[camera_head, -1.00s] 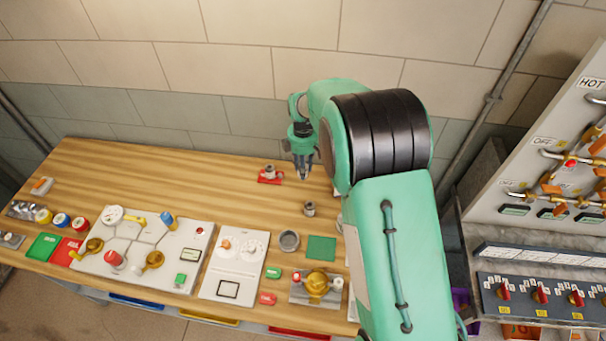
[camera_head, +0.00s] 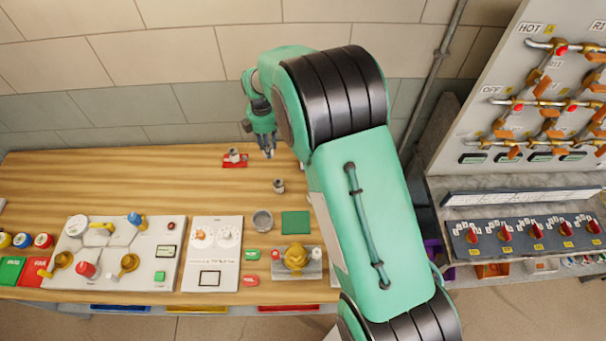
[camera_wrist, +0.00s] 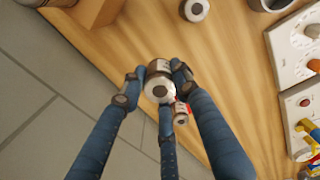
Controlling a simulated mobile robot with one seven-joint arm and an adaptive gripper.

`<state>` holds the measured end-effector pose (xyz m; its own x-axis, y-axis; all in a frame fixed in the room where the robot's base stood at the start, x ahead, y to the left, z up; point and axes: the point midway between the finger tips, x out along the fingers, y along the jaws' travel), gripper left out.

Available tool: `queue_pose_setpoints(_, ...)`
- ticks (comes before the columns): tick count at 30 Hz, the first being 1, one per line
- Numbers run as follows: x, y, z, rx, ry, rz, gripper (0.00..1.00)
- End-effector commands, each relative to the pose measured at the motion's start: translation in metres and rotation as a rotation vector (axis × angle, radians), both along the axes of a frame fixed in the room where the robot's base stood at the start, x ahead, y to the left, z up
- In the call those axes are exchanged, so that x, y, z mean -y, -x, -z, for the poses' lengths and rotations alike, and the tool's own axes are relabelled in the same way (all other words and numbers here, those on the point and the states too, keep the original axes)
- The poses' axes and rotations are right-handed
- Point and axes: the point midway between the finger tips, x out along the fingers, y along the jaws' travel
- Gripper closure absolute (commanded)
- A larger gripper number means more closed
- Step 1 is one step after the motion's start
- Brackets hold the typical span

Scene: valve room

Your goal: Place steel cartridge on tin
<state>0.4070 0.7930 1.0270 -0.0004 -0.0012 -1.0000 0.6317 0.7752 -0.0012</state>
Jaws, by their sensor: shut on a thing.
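My gripper (camera_wrist: 158,80) is shut on a short cylinder with a pale round end and dark centre, apparently the steel cartridge (camera_wrist: 158,90). In the head view my gripper (camera_head: 267,153) points down over the back of the bench, right of a red pad (camera_head: 229,163). The held piece cannot be made out there. A similar small cylinder (camera_head: 234,155) stands on the red pad; it also shows just beyond the held piece in the wrist view (camera_wrist: 180,115). A round grey open container (camera_head: 262,221), perhaps the tin, stands nearer the bench front, apart from my gripper.
Another small cylinder (camera_head: 278,186) stands between my gripper and the grey container. A green pad (camera_head: 295,223) lies right of the container. A white gauge panel (camera_head: 214,255) and a valve board (camera_head: 125,250) stand left. The bench's back left is clear wood.

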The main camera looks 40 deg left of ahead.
Motion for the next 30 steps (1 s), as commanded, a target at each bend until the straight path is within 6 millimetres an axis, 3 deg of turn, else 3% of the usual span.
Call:
queue_pose_setpoints(5, 0.025, -0.001, -0.004, 0.001, -0.001, -0.003, 1.0)
queue_pose_setpoints(11, 0.071, 0.0, -0.005, 0.0, 0.0, -0.009, 1.0)
queue_pose_setpoints(30, 0.256, 0.037, -0.011, -0.001, 0.001, -0.04, 1.0)
